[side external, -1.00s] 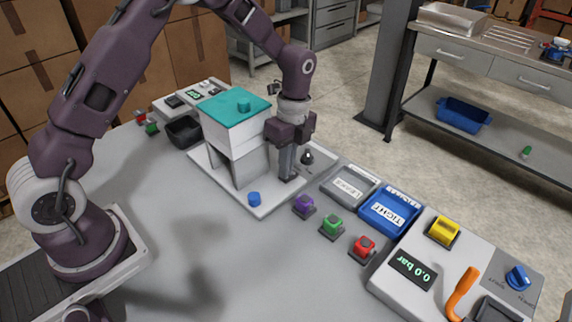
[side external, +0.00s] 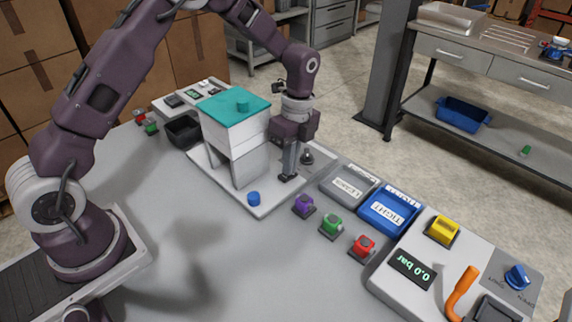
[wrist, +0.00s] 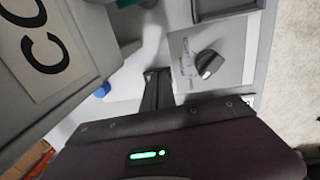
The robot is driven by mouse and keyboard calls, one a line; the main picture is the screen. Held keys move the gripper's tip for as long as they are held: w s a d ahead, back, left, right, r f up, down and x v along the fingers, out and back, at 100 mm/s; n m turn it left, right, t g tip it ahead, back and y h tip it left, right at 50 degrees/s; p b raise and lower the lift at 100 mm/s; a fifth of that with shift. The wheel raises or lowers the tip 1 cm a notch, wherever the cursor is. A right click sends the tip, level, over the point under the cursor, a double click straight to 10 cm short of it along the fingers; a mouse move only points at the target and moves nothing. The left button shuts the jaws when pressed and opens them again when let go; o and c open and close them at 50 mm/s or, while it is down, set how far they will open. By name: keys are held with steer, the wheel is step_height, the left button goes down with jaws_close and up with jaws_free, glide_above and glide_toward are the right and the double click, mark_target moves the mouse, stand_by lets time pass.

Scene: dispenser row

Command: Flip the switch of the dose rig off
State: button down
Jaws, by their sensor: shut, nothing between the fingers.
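A white rig with a teal lid (side external: 236,110) stands on a white base plate (side external: 262,207); I take it for the dose rig. A dark rotary switch (side external: 307,158) is on the base plate, just right of my gripper. In the wrist view the switch (wrist: 208,63) is a black knob with a pale mark on a grey labelled panel; the label is too small to read. My gripper (side external: 288,177) is shut and empty, pointing down between the rig's body and the switch. In the wrist view its dark fingers (wrist: 156,92) lie left of the knob, apart from it.
A blue button (side external: 254,199) is at the base plate's front. Purple (side external: 303,205), green (side external: 332,224) and red (side external: 364,246) buttons run along the table. The table's front is clear.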

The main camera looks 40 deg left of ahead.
step_height(320, 180, up, 14)
steer(key=w, duration=0.2)
steer(key=shift+s, duration=0.1)
stand_by(0.3)
steer(key=s+f, duration=0.1)
steer(key=f, duration=0.3)
steer(key=s+f, duration=0.1)
steer(key=f, duration=0.4)
steer(key=s+f, duration=0.1)
steer(key=f, duration=0.3)
steer(key=shift+s+f, duration=0.15)
steer(key=shift+f, duration=0.2)
steer(key=shift+s+f, duration=0.35)
steer(key=shift+f, duration=0.1)
steer(key=shift+w, duration=0.1)
